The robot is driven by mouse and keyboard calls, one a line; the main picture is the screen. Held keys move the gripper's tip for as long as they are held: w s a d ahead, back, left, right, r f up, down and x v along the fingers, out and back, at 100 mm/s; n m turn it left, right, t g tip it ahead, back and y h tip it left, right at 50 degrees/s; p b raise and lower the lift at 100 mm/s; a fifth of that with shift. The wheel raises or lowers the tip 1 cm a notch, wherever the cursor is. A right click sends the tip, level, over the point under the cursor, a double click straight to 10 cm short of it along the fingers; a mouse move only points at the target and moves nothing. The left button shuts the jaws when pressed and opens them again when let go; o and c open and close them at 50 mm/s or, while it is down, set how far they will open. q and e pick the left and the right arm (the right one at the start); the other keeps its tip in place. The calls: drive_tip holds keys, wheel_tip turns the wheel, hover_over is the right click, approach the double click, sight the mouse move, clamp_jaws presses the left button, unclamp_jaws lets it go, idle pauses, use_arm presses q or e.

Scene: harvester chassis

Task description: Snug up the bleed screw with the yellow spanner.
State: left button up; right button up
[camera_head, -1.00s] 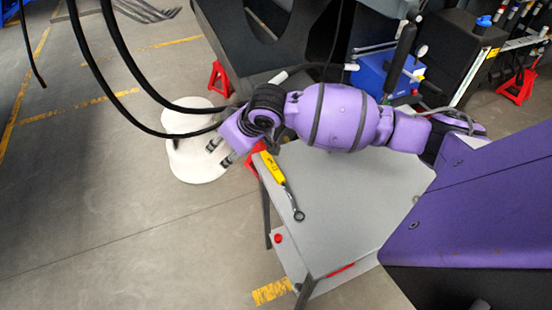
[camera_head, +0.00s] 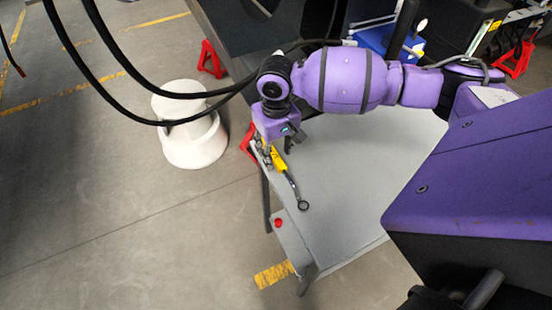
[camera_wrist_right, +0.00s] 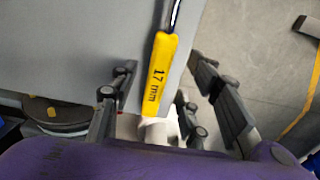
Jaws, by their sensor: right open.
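The yellow spanner (camera_head: 280,162) lies on the grey tabletop near its left edge. Its steel shaft and ring end point toward the front of the table. My right gripper (camera_head: 277,150) points down over the handle end. In the right wrist view the yellow handle (camera_wrist_right: 160,72), marked 17 mm, runs between the spread fingers (camera_wrist_right: 158,90). A gap shows on both sides of it, so the gripper is open and not holding it. I see no bleed screw in these views. My left gripper is out of view.
The grey table (camera_head: 345,185) is otherwise clear around the spanner. A white round object (camera_head: 192,138) stands on the floor to the left. Black hoses (camera_head: 120,95) hang at upper left. Red stands (camera_head: 211,58) and a blue box (camera_head: 380,40) are behind.

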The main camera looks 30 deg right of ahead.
wheel_tip(320, 180, down, 2)
drive_tip(key=shift+f, duration=0.25)
drive_tip(key=c, duration=0.4)
clamp_jaws()
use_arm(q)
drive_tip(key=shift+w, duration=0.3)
use_arm(e)
drive_tip(key=shift+r, duration=0.1)
